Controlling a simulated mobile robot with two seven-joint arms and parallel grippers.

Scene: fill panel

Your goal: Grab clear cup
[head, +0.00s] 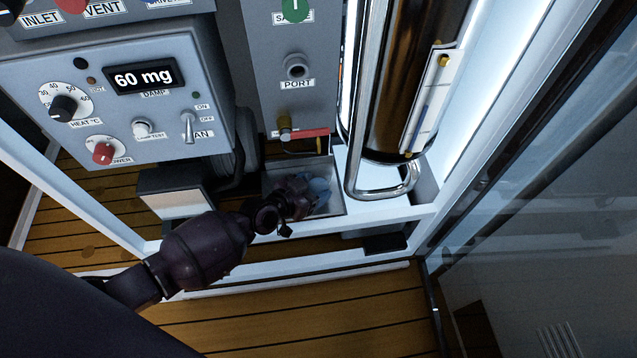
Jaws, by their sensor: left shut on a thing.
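My left arm comes in from the lower left, and its dark gripper (303,195) reaches into a small grey tray (336,207) below the port. The gripper is shut on a small pale blue, see-through thing (320,187), which looks like the clear cup. The wrist and fingers cover much of the cup, so its full shape is hidden. I cannot tell whether the cup touches the tray floor. My right gripper is not in view.
The port (295,67) and a brass valve (285,131) sit above the tray. A shiny metal cylinder with a rail (383,182) stands close to its right. A control panel reading 60 mg (144,77) is at the left. A glass door (540,190) fills the right side.

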